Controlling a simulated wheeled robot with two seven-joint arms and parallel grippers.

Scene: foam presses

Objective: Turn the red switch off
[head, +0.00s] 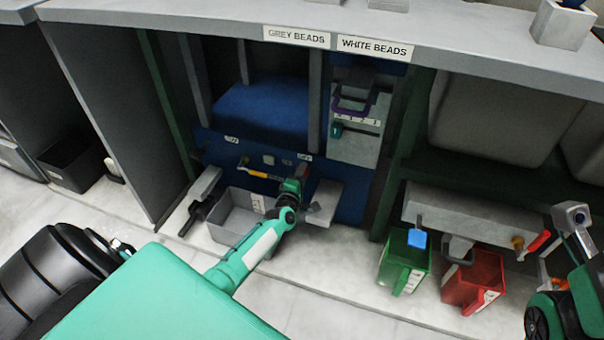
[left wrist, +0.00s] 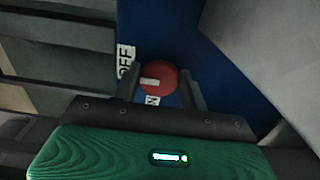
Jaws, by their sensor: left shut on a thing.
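The red switch (left wrist: 158,79) is a round red knob with a white bar on the blue panel. In the left wrist view the bar lies left of the knob's middle. An OFF label (left wrist: 125,62) is at its upper left and a partly hidden label ending in N (left wrist: 152,101) is just below it. My left gripper (left wrist: 161,85) is shut on the knob, one dark finger on each side. In the head view my left gripper (head: 301,174) is at the blue panel and mostly hides the switch. My right gripper is not in view; only part of that arm shows.
A grey bin (head: 232,222) stands below the panel, beside my left arm. A green bin (head: 402,262) and a red bin (head: 472,283) stand further right. A grey counter (head: 200,17) overhangs the bays. The pale floor (head: 340,290) in front is clear.

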